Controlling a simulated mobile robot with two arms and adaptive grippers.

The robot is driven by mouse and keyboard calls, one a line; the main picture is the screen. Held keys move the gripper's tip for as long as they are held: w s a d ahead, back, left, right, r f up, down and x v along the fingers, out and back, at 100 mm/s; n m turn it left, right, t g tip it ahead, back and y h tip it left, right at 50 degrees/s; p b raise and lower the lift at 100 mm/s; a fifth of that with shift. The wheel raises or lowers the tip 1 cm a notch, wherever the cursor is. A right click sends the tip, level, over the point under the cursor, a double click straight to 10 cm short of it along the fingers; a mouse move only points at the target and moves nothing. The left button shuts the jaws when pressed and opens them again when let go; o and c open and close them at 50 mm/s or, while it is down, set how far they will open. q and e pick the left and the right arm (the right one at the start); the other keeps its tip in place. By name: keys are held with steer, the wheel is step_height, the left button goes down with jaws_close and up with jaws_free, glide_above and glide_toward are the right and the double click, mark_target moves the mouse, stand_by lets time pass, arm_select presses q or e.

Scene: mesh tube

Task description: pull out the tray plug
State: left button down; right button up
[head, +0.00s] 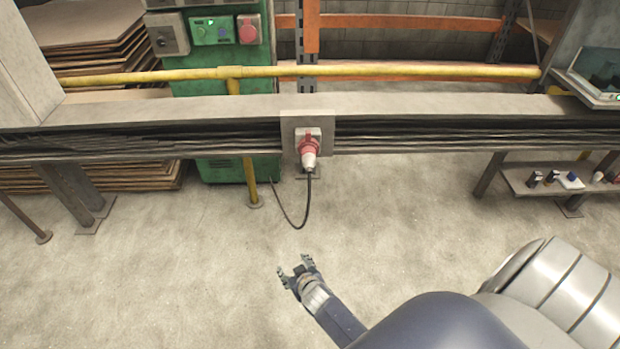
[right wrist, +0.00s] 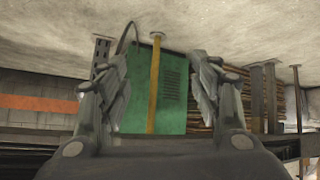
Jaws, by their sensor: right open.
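The tray plug (head: 309,160) is white and red and sits in a red socket (head: 307,141) on a grey plate at the front of the cable tray (head: 200,107). Its black cable (head: 305,205) hangs down in a loop towards the floor. A dark cable loop also shows at the upper left of the right wrist view (right wrist: 127,36). My right gripper (head: 294,266) is open and empty, below and apart from the plug in the head view. Its spread fingers show in the right wrist view (right wrist: 160,75), where I cannot see the plug. My left gripper is not in view.
A yellow rail (head: 400,71) runs above the tray. A green cabinet (head: 237,170) and a yellow post (head: 250,182) stand behind it at left. A low shelf (head: 545,185) with small items is at right. Bare floor (head: 150,270) lies in front.

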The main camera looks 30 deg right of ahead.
mark_target(310, 173)
steer(key=w+d+r+m+t+h+b, duration=0.1)
steer(key=w+d+r+b, duration=0.1)
steer(key=w, duration=0.2)
steer(key=w+d+r+t+h+b, duration=0.1)
steer(key=w+d+r+t+b, duration=0.1)
steer(key=w+r+b, duration=0.15)
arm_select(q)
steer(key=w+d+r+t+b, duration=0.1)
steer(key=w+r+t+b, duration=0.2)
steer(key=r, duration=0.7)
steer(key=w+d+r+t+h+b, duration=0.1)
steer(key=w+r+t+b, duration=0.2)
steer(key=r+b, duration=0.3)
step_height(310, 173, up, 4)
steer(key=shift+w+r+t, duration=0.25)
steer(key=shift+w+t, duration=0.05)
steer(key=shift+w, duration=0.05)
arm_select(e)
steer(key=w+d+r+m+t+h, duration=0.1)
steer(key=d+r+h, duration=0.1)
steer(key=r, duration=0.3)
steer(key=w+d+r+m+h, duration=0.2)
steer(key=d+r, duration=0.2)
steer(key=r, duration=0.1)
steer(key=w+d+r+m+t+h, duration=0.1)
steer(key=w+d+r+m, duration=0.1)
steer(key=d+r, duration=0.2)
steer(key=shift+w+r+t+h, duration=0.15)
steer(key=shift+r+t+h, duration=0.2)
steer(key=shift+r, duration=0.25)
